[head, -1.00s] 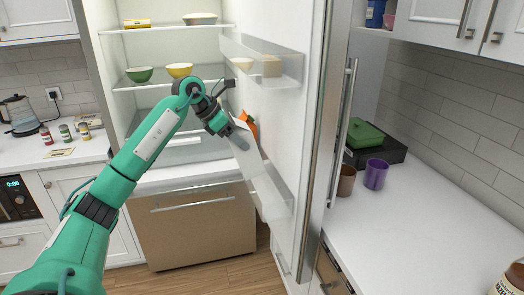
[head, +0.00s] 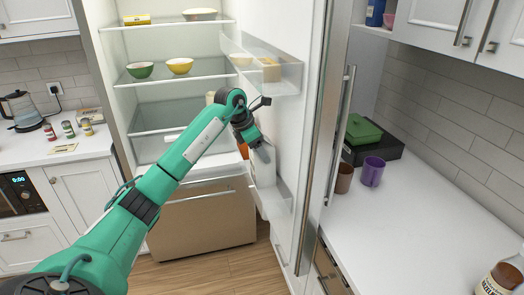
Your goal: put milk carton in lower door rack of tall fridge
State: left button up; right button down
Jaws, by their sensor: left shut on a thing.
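My left gripper (head: 264,152) is at the open fridge door, pointing down and shut on the milk carton (head: 263,173). The carton is white with an orange part showing behind the gripper, and much of it is hidden by the gripper. It is at the lower door rack (head: 279,210), a clear bin on the inside of the door, with its lower part seen at or behind the rack's wall. I cannot tell whether it touches the rack floor. The tall fridge (head: 110,75) stands open. My right gripper is not in view.
The upper door rack (head: 285,75) holds pale items just above my gripper. The right counter (head: 420,225) has a brown cup (head: 344,178), a purple cup (head: 372,171) and a green-topped dark box (head: 385,152).

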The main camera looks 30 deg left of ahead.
aim_at(264, 175)
pick_arm(q)
jog(key=shift+w+d+r+g+p, duration=0.3)
jog(key=shift+w+d+r+p, duration=0.05)
jog(key=shift+w+r, duration=0.1)
jog(key=f, duration=0.3)
jog(key=shift+s+a+f, duration=0.1)
jog(key=shift+s+f, duration=0.1)
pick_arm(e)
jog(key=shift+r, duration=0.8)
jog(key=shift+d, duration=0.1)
pick_arm(q)
jog(key=o, duration=1.6)
jog(key=shift+f, duration=0.1)
jog(key=shift+s, duration=0.1)
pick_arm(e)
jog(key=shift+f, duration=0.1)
